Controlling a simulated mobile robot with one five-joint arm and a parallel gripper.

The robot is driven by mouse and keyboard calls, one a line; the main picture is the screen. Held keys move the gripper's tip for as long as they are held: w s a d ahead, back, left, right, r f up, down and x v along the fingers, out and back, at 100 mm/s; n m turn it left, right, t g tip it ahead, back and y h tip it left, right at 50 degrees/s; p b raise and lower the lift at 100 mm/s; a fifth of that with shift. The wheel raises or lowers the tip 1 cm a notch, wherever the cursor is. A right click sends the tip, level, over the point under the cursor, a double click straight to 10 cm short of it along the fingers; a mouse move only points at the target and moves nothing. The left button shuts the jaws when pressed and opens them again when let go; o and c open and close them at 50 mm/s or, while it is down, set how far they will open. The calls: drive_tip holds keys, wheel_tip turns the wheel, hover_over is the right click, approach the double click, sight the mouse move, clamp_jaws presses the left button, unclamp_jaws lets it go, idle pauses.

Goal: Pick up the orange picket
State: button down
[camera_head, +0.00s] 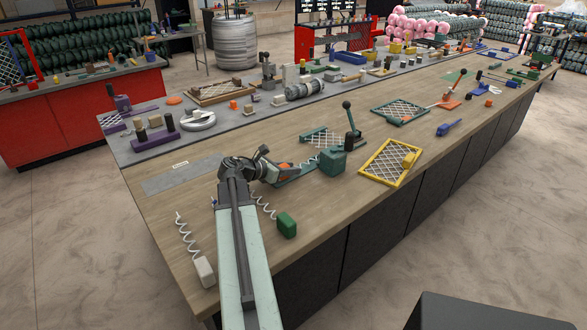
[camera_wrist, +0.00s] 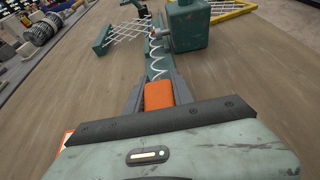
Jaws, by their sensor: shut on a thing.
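The orange picket (camera_wrist: 158,95) shows in the wrist view as a small orange block between the two fingers of my gripper (camera_wrist: 159,88). My gripper is shut on it, with one grey finger on each side. In the head view my gripper (camera_head: 279,170) is at the end of my arm above the wooden bench, and a bit of the orange picket (camera_head: 284,166) shows there. The picket's lower side is hidden, so I cannot tell whether it touches what is under it.
A green lever device (camera_head: 331,160) with a mesh piece stands just beyond my gripper. A yellow mesh frame (camera_head: 390,162) lies to its right. A green-ended coil (camera_head: 286,225) and a white-ended coil (camera_head: 205,271) lie nearer. Bare bench top (camera_head: 165,215) is left of my arm.

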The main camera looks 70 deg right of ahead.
wheel_tip(320, 180, up, 10)
drive_tip(key=p, duration=0.9)
drive_tip(key=shift+p, duration=0.4)
drive_tip(key=shift+f, duration=0.1)
